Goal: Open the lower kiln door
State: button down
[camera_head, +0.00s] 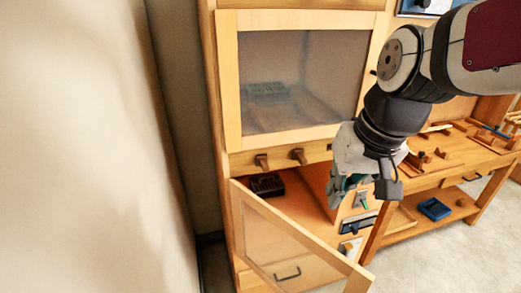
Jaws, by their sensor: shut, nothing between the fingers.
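The lower kiln door (300,232), a wooden frame with a pale see-through panel, stands swung out from the wooden kiln cabinet (219,90). Its left edge is at the cabinet and its free edge points to the front right. Behind it the lower compartment is partly exposed, with a dark box (266,185) inside. My gripper (342,198) is shut and empty, pointing down in front of the right side of the compartment, above and behind the door's top edge. The fingertips are small and partly hidden, so contact with anything there is unclear.
The upper door (303,83) is closed, with two brown knobs (280,159) below it. A dark handle (288,273) shows low on the cabinet. A wooden workbench (450,165) with tools and a blue tray (434,209) stands right. A pale wall (80,150) is close left.

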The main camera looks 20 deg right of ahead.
jog(key=d+f+m+g+y+b, duration=0.15)
jog(key=d+f+m, duration=0.35)
jog(key=d+f, duration=0.6)
jog(key=d+f+m+g+y+b, duration=0.1)
jog(key=d+f+m+g+b, duration=0.25)
jog(key=d+f, duration=0.7)
jog(key=s+a+f+p, duration=0.1)
jog(key=s+a+f, duration=0.1)
jog(key=a+f, duration=0.2)
jog(key=s+a+f+p, duration=0.1)
jog(key=s+a+f, duration=0.1)
jog(key=f, duration=0.6)
jog(key=shift+a+f+m, duration=0.2)
jog(key=shift+a+m, duration=0.25)
jog(key=shift+a, duration=0.45)
jog(key=shift+h, duration=0.25)
